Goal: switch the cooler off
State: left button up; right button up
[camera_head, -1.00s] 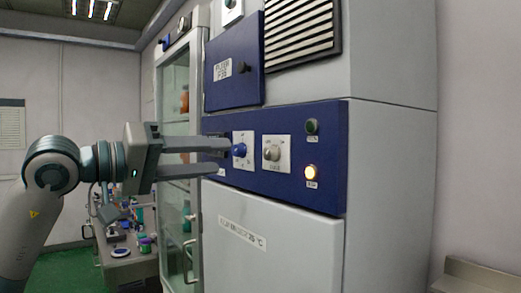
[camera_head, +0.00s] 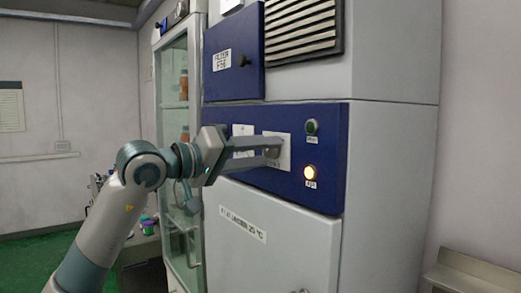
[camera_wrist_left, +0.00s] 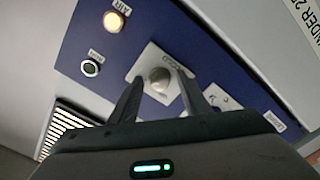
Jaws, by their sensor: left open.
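The blue control panel (camera_head: 328,190) carries a silver knob (camera_head: 272,152) on a white plate, with a label that seems to read COLD. In the left wrist view the silver knob (camera_wrist_left: 159,78) sits between the fingertips. My left gripper (camera_head: 274,151) is open in front of this plate, its fingers to either side of the knob; I cannot tell whether they touch it. A second white plate (camera_head: 243,130) is to the left, its blue knob hidden behind the gripper; part of this plate (camera_wrist_left: 222,98) shows in the wrist view. My right gripper is not in view.
A white door (camera_head: 290,240) is below the panel. A glass cabinet (camera_head: 174,100) stands to the left, a metal ledge (camera_head: 480,275) at lower right.

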pick_arm(q)
jog(key=c, duration=1)
jog(key=shift+c, duration=0.2)
